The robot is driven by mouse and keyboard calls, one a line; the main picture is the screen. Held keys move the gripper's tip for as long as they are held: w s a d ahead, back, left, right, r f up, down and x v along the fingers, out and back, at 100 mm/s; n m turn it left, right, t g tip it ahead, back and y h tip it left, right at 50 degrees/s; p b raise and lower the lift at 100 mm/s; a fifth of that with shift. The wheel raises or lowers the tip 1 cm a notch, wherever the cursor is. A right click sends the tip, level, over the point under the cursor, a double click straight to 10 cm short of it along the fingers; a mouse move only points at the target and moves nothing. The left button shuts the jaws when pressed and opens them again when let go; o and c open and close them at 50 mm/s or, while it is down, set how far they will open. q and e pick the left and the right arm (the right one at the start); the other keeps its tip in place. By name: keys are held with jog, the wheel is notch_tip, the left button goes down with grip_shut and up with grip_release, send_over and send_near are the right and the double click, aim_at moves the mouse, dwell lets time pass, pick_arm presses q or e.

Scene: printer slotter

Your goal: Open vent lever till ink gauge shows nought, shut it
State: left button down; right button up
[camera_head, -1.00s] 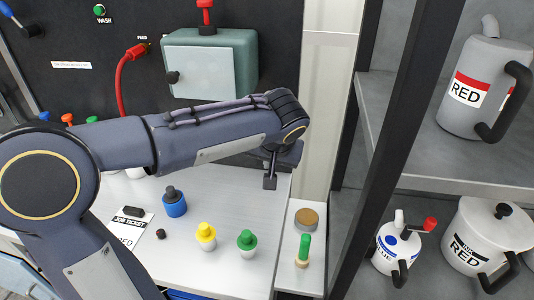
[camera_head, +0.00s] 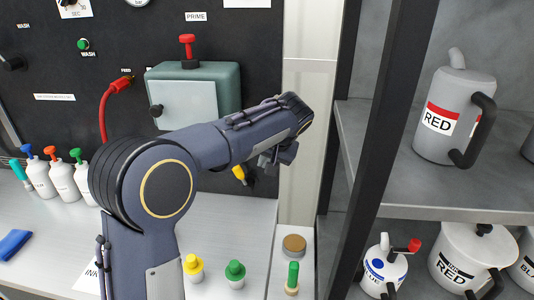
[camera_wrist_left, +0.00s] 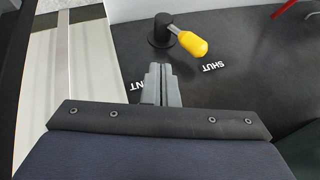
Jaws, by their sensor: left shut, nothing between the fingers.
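In the left wrist view the handle (camera_wrist_left: 193,44) slants towards the word SHUT. My left gripper (camera_head: 272,158) is shut and empty. Its fingertips (camera_wrist_left: 159,68) are pressed together in the wrist view, just short of the pivot and apart from the handle, covering part of a label ending in NT. A round dial (camera_head: 138,2) is cut off at the top edge; its reading cannot be told.
A teal box (camera_head: 225,85) with a red knob on top and a red hose (camera_head: 104,105) are on the panel. Yellow (camera_head: 194,266) and green (camera_head: 235,273) capped bottles stand on the bench. A shelf post (camera_head: 375,130) rises right of the arm; labelled jugs stand on the shelves.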

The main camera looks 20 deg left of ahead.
aim_at(239, 169)
pick_arm(q)
jog(key=a+f, duration=0.4)
jog(key=a, duration=0.1)
jog(key=shift+w+f+p, duration=0.2)
jog(key=shift+w+p, duration=0.1)
jog(key=shift+w, duration=0.15)
jog(key=shift+a, duration=0.1)
jog(key=shift+s+a+f+b, duration=0.15)
jog(key=shift+a+b, duration=0.1)
jog(key=shift+a, duration=0.25)
jog(key=shift+s+a+r+b, duration=0.1)
jog(key=shift+s+a+b, duration=0.1)
jog(key=shift+a, duration=0.3)
